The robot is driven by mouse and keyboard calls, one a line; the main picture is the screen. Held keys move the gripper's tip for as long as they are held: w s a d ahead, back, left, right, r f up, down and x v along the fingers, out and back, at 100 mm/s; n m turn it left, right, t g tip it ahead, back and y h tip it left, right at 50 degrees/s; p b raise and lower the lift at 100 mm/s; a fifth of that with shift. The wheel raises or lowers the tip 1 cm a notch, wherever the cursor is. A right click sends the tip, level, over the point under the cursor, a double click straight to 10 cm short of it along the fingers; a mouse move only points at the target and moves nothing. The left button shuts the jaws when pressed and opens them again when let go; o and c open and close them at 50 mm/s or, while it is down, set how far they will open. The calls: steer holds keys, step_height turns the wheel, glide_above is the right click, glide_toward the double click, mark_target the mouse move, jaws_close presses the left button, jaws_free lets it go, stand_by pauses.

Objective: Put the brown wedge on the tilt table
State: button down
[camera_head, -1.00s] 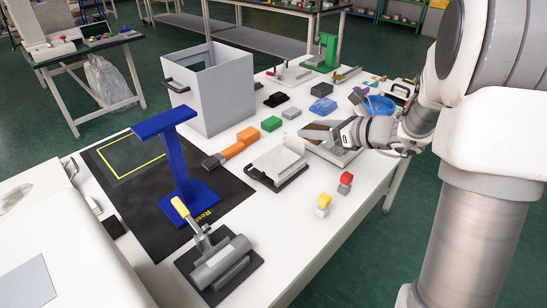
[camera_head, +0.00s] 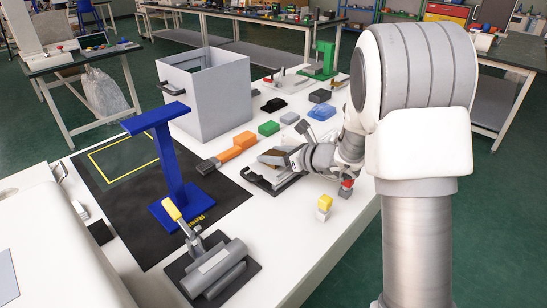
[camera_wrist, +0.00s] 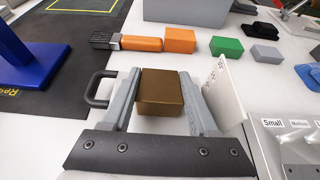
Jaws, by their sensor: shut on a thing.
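The brown wedge (camera_wrist: 160,92) is between the two grey fingers of my gripper (camera_wrist: 161,100) in the wrist view. In the head view the wedge (camera_head: 272,157) shows at the end of my gripper (camera_head: 280,157), above a low black-based fixture. I take this fixture to be the tilt table (camera_head: 258,180); its black side handle (camera_wrist: 97,90) and pale upright plate with small marks (camera_wrist: 223,85) show in the wrist view. My arm and gripper hide most of its top. I cannot tell whether the wedge touches it.
An orange-handled tool (camera_head: 228,152), green block (camera_head: 268,128) and grey block (camera_head: 289,118) lie behind. A blue stand (camera_head: 175,160) and grey bin (camera_head: 207,95) are left. A labelled holder (camera_wrist: 285,130) is right.

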steer(key=shift+r, duration=0.15)
steer(key=shift+c, duration=0.8)
jaws_free()
